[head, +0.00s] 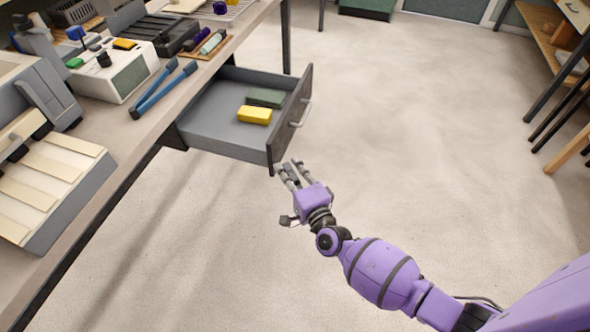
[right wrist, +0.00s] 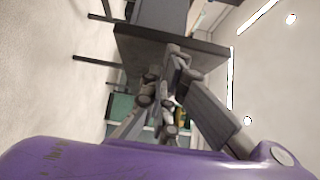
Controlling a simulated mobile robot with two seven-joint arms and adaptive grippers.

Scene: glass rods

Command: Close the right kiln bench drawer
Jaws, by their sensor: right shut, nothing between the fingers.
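The kiln bench drawer (head: 222,136) is pulled well out from under the bench top in the head view. Its dark front panel (head: 283,130) has a pale bar handle (head: 304,113) on the outer face. A yellow block (head: 254,115) and a dark green block (head: 265,98) lie inside. My right gripper (head: 289,168) is shut and empty, just outside the near end of the front panel, below the handle in the picture. I cannot tell whether its fingertips touch the panel. The gripper (right wrist: 170,72) also shows in the right wrist view, with a dark panel close beyond it. My left gripper is not in view.
The bench top (head: 127,133) carries blue-handled tongs (head: 160,88), a white device (head: 118,72) and a slotted rack (head: 52,180). A wooden shelf unit (head: 548,45) stands at the far right. The floor beyond the drawer front is clear.

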